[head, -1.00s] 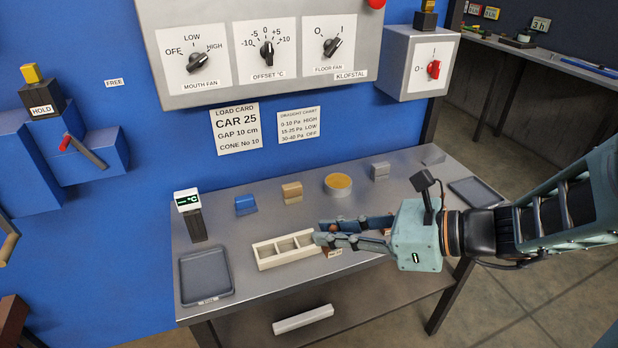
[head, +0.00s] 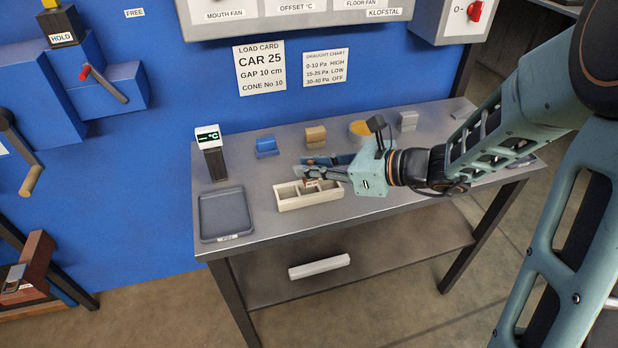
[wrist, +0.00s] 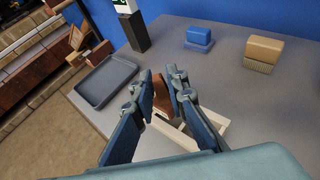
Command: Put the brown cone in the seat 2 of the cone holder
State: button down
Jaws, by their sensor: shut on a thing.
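The cone holder (head: 292,204) is a cream box with several open seats on the table; part of it also shows below my fingers in the wrist view (wrist: 177,134). My gripper (head: 304,170) is over the holder's back and right side. In the wrist view my gripper (wrist: 160,78) is shut on the brown cone (wrist: 162,96), which sits between the two blue-grey fingers. The cone's lower end is partly hidden by the fingers, and I cannot tell whether it touches the holder or which seat it is over.
A dark tray (head: 226,214) lies left of the holder, with a display post (head: 214,160) behind it. A pale bar (head: 320,266) lies on the lower shelf.

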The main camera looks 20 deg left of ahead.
aim_at(308, 179)
jog(key=shift+w+a+f+b, duration=0.15)
jog(key=shift+f+b, duration=0.1)
jog(key=shift+f, duration=0.7)
jog(key=shift+a+f+b, duration=0.1)
jog(key=shift+f+b, duration=0.15)
jog(key=shift+f, duration=0.7)
jog(key=shift+f, duration=0.1)
jog(key=shift+f, duration=0.15)
jog(key=c, duration=1.9)
grip_release()
jog(key=shift+r, duration=0.2)
jog(key=shift+d+r, duration=0.2)
jog(key=shift+d, duration=0.1)
jog(key=p+v, duration=0.2)
jog(key=v, duration=0.9)
jog(key=shift+d, duration=0.2)
jog(key=shift+r, duration=0.1)
